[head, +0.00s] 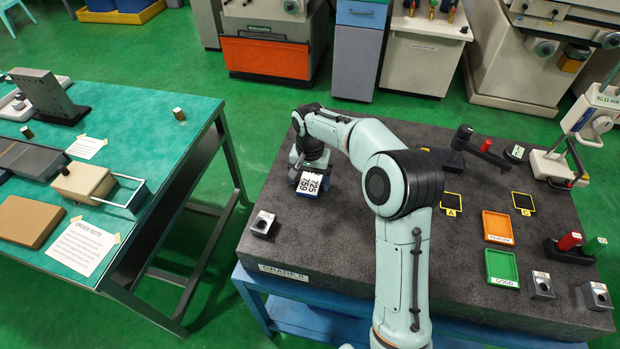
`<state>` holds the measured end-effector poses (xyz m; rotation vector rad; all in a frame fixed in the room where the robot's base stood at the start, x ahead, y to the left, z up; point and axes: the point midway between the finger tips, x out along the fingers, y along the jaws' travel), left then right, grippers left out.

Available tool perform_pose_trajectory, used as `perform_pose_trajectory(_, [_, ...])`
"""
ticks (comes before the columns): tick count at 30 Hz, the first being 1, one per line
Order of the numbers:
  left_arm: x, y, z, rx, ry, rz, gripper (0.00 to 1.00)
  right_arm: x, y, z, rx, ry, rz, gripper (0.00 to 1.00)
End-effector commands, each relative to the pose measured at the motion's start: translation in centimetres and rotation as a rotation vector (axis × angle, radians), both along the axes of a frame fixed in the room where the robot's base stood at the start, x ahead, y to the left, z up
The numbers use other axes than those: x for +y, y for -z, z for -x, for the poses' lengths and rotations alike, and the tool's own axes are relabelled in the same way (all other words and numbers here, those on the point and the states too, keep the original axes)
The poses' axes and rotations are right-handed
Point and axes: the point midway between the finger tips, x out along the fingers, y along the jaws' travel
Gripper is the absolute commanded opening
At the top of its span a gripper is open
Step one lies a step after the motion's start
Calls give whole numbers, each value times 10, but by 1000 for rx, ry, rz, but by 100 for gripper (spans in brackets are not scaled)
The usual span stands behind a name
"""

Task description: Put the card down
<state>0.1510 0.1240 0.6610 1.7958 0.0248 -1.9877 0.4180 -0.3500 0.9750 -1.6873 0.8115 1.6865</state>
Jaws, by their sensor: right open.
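The white card (309,184) with the dark digits "725" and "759" is at the left part of the dark granite plate (330,240). A blue-grey edge shows beside and below the card. My right gripper (312,168) is right at the card's far side, pointing down, with its jaws open. The fingertips are partly hidden by the wrist and the card, so I cannot tell whether they touch it. My left gripper is not in view.
A small metal block (263,224) stands near the plate's left edge. An orange tray (497,227) and a green tray (502,267) lie at the right, with black pads and several blocks around them. A green-topped bench (150,140) stands to the left across a gap.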

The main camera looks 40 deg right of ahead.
Motion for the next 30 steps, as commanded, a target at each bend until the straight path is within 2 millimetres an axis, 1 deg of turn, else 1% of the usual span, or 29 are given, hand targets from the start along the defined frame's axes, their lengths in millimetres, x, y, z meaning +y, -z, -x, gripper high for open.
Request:
perform_pose_trajectory(5, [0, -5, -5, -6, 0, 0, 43, 0, -27, -2, -6, 0, 1, 89])
perform_pose_trajectory(12, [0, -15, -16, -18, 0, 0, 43, 0, -81, -2, -8, -1, 2, 89])
perform_pose_trajectory(15, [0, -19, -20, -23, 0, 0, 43, 0, -99, -2, -6, 0, 1, 89])
perform_pose_trajectory(18, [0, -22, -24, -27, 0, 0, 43, 0, -112, -2, -4, 0, 0, 89])
perform_pose_trajectory(23, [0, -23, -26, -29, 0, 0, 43, 0, -121, 0, -1, 0, 0, 89])
perform_pose_trajectory(30, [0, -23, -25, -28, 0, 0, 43, 0, -121, 0, 0, 0, 0, 89])
